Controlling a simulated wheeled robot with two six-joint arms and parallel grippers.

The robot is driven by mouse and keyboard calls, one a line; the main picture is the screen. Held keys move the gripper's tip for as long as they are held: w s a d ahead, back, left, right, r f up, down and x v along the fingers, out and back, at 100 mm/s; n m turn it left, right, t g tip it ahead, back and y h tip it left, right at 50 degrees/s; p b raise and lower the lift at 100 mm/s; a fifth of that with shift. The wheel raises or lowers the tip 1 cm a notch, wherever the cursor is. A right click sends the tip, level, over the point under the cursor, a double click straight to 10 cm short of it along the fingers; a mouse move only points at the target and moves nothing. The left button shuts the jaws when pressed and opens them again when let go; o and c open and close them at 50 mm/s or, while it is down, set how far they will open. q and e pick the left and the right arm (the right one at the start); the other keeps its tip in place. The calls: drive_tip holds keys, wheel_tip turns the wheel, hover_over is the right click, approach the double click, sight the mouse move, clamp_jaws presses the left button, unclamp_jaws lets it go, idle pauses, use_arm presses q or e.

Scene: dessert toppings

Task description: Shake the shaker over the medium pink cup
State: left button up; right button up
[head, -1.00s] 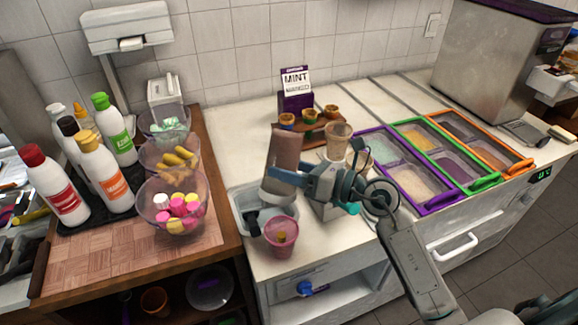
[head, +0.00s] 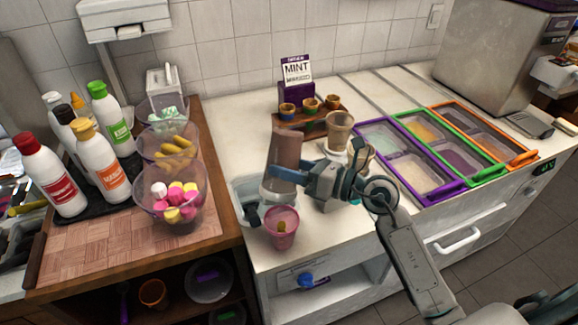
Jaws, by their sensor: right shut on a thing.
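The pink cup (head: 282,232) stands upright on the white counter near its front edge, with something yellowish inside. My right gripper (head: 280,178) is shut on the shaker (head: 285,150), a brownish, see-through cylinder with a clear lower end. The shaker is nearly upright, tilted slightly, and in the picture it is just above and behind the pink cup. I cannot tell whether its lower end is directly over the cup's mouth. My left gripper does not show.
A sunken bin (head: 247,213) lies left of the cup. A clear brownish cup (head: 338,130) stands behind my right arm. Purple (head: 440,190), green and orange framed topping trays fill the right counter. Bowls of sweets (head: 170,205) and several bottles (head: 97,165) stand on the left.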

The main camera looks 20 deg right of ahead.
sight(289, 143)
drive_tip(key=shift+r, duration=0.1)
wheel_tip(289, 143, up, 4)
drive_tip(key=p, duration=0.3)
drive_tip(key=shift+p, duration=0.4)
wheel_tip(289, 143, up, 4)
drive_tip(key=p, duration=0.3)
drive_tip(key=shift+f, duration=0.2)
drive_tip(key=shift+f, duration=0.1)
wheel_tip(289, 143, down, 8)
drive_tip(key=b, duration=0.6)
drive_tip(key=shift+f, duration=0.15)
drive_tip(key=shift+r, duration=0.25)
